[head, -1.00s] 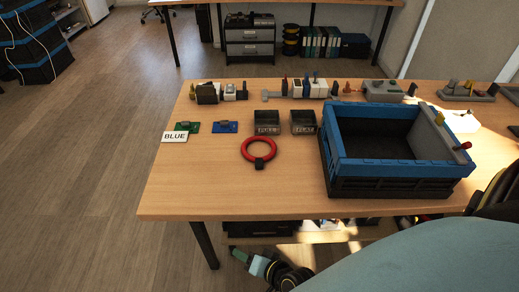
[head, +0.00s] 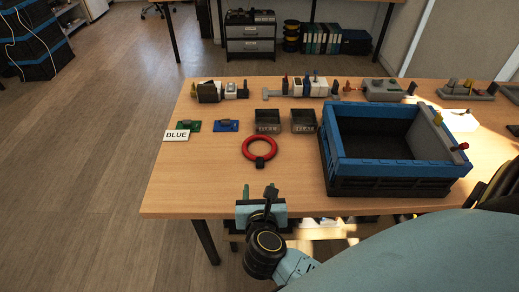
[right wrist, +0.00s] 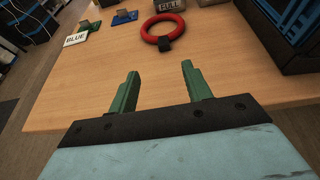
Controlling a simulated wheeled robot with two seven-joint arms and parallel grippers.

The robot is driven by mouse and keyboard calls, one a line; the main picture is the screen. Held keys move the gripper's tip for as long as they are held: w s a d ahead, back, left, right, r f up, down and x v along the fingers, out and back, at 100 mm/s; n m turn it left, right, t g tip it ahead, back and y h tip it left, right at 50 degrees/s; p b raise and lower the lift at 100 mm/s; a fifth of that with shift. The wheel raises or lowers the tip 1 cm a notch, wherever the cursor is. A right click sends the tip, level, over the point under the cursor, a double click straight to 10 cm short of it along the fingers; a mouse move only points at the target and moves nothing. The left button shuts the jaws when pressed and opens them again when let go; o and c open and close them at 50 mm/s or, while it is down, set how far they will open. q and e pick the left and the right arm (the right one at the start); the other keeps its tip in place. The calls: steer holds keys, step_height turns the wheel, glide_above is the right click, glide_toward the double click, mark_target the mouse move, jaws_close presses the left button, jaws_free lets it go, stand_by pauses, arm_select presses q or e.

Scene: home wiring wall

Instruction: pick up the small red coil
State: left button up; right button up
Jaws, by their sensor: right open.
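The small red coil (head: 260,147) is a red ring with a black clip at its front, lying flat on the wooden table. In the right wrist view the coil (right wrist: 163,29) lies beyond the fingertips, near the top. My right gripper (right wrist: 158,72) is open and empty, with two green fingers apart. In the head view my right gripper (head: 262,190) is at the table's front edge, just in front of the coil and apart from it. My left gripper does not show.
A blue and black crate (head: 395,168) stands right of the coil. Two dark bins (head: 268,122) sit behind the coil. A white BLUE card (head: 177,135) and small boards (head: 226,126) lie to the left. The table (head: 200,190) is clear at its front left.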

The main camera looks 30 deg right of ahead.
glide_toward(260, 166)
steer(key=shift+w+d+f+g+b, duration=0.2)
steer(key=shift+w+d, duration=0.1)
steer(key=shift+w, duration=0.3)
steer(key=shift+w+d+f+g+b, duration=0.15)
steer(key=shift+w+d+b, duration=0.1)
steer(key=shift+w, duration=0.35)
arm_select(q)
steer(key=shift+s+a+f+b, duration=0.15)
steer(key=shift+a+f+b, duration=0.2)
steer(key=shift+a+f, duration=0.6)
arm_select(e)
steer(key=shift+x, duration=2.8)
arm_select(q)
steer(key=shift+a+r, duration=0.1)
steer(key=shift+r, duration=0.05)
arm_select(e)
steer(key=shift+r, duration=0.1)
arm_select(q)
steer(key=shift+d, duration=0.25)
arm_select(e)
jaws_close()
